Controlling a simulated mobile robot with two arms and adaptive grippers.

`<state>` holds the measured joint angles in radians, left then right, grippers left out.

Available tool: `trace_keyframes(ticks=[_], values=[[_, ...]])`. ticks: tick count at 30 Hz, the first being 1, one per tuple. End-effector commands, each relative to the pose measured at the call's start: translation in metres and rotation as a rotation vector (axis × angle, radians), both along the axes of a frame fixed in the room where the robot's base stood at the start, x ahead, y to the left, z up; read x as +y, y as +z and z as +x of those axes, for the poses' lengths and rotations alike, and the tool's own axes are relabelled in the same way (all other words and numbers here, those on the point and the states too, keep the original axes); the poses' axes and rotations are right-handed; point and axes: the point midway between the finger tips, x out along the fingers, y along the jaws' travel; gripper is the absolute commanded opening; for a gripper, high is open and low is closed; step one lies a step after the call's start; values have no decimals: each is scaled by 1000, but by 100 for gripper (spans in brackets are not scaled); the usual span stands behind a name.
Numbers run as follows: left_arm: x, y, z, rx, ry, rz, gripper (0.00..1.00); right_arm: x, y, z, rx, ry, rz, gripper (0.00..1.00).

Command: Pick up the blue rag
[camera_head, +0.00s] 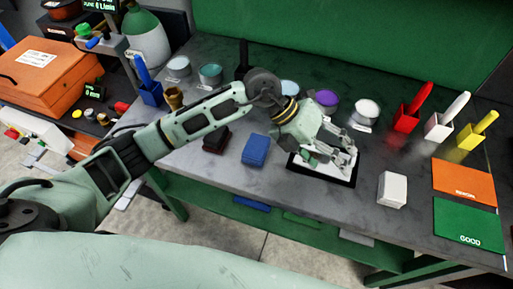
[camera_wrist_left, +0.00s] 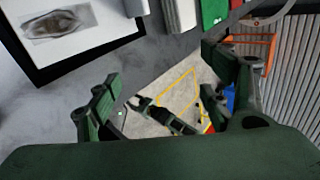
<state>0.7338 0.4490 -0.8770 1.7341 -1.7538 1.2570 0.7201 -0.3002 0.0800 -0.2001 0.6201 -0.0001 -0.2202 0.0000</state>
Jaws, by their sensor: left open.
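The blue rag (camera_head: 256,150) is a folded stack lying flat on the grey worktable, left of the black-framed white tray (camera_head: 348,179). My left gripper (camera_head: 345,160) is open and empty above that tray, to the right of the rag and apart from it. In the left wrist view its two fingers (camera_wrist_left: 168,95) stand wide apart with nothing held between them. I cannot make out the rag in that view. A dark claw-like shape (camera_wrist_left: 165,115) shows low over the floor between the fingers; it may be my right gripper.
A dark red-brown folded cloth (camera_head: 216,139) lies left of the rag. A white block (camera_head: 392,190) and green and orange mats (camera_head: 468,226) are to the right. Bowls and colored brush holders line the back. The table is clear in front of the rag.

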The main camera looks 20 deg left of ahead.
Motion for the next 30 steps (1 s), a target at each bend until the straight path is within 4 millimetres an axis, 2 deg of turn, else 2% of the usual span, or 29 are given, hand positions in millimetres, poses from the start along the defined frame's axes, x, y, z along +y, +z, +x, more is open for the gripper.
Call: trace_keyframes(ticks=[1, 3, 6, 10, 14, 23, 26, 30], values=[[32, -14, 15, -15, 5, 160, 73, 0, 0, 0, 0, 0, 0, 40], [77, -29, 30, -19, 25, 362, 73, 0, 0, 0, -1, 0, 0, 40], [133, -35, 47, -16, 72, 587, 73, 0, 0, 0, -1, 0, 0, 40], [178, -31, 58, -8, 123, 757, 73, 0, 0, 1, -1, 0, 0, 40], [191, -34, 60, -2, 140, 808, 73, 0, 3, 1, -1, 0, 0, 40], [192, -65, 55, 2, 138, 807, 73, 0, 23, 1, -1, 0, 0, 40], [194, -80, 50, 2, 136, 806, 73, 0, 34, 1, -1, 0, 0, 40], [193, -100, 51, -1, 137, 805, 73, 0, 38, 1, -1, 0, 0, 40]])
